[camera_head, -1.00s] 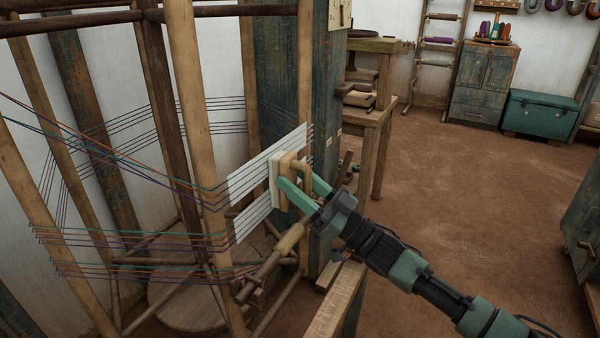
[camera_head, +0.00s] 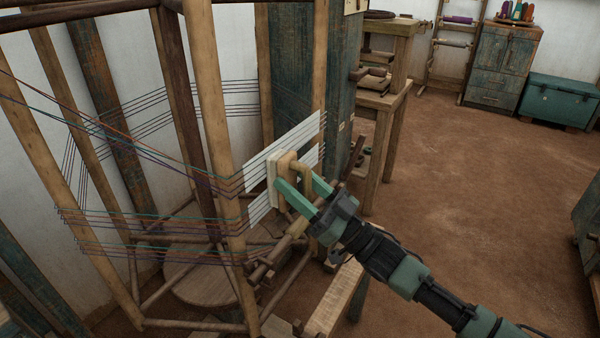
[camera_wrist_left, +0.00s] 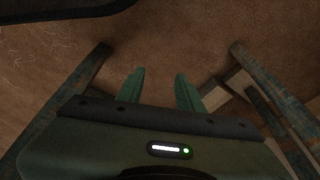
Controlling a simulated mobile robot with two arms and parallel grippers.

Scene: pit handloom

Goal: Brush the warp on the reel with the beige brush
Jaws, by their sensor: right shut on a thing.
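The wooden reel (camera_head: 230,195) stands at the left in the head view. Thin coloured warp threads (camera_head: 150,217) run around its posts. Pale bands (camera_head: 285,137) lie along the warp on its right-hand side. My right gripper (camera_head: 296,181) is shut on the beige brush (camera_head: 272,185) and holds it against or very close to these bands. Contact cannot be told, as the brush face is hidden. My left gripper (camera_wrist_left: 158,84) shows only in the left wrist view. Its green fingers are apart and empty, above the brown floor.
A wooden bench beam (camera_head: 335,300) lies just below my right arm. A dark timber post (camera_head: 341,90) and a work table (camera_head: 385,110) stand behind the reel. A cabinet (camera_head: 500,70) and a teal chest (camera_head: 560,100) are at the back. The floor (camera_head: 460,190) at the right is open.

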